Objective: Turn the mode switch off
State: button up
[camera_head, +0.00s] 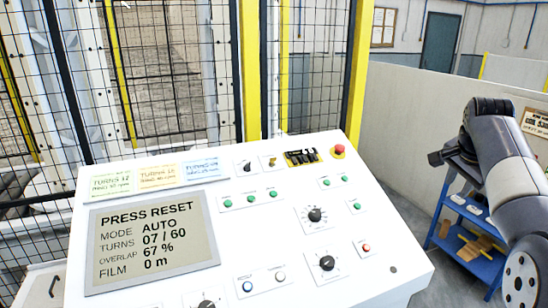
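A white sloped control panel (200,290) fills the lower middle. Its screen (150,240) reads PRESS RESET, MODE AUTO, TURNS 07 / 60, OVERLAP 67 %, FILM 0 m. Black rotary knobs sit at the panel's top (244,167), middle right (315,214), lower right (327,262) and bottom edge (206,305). Their labels are too small to read, so I cannot tell which is the mode switch. My gripper (440,157) appears as a dark end of my arm, right of the panel and apart from it. Its fingers cannot be made out.
A mesh fence (170,70) with yellow posts stands behind. A blue shelf cart (470,235) stands at right, partly behind my arm.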

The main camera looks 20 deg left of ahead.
aim_at(247, 169)
jog(key=i+j+u, duration=0.1)
jog(key=u, duration=0.3)
jog(key=i+u, duration=0.5)
jog(key=u, duration=0.25)
jog(key=i+l+u, duration=0.1)
jog(key=u, duration=0.25)
jog(key=i, duration=0.1)
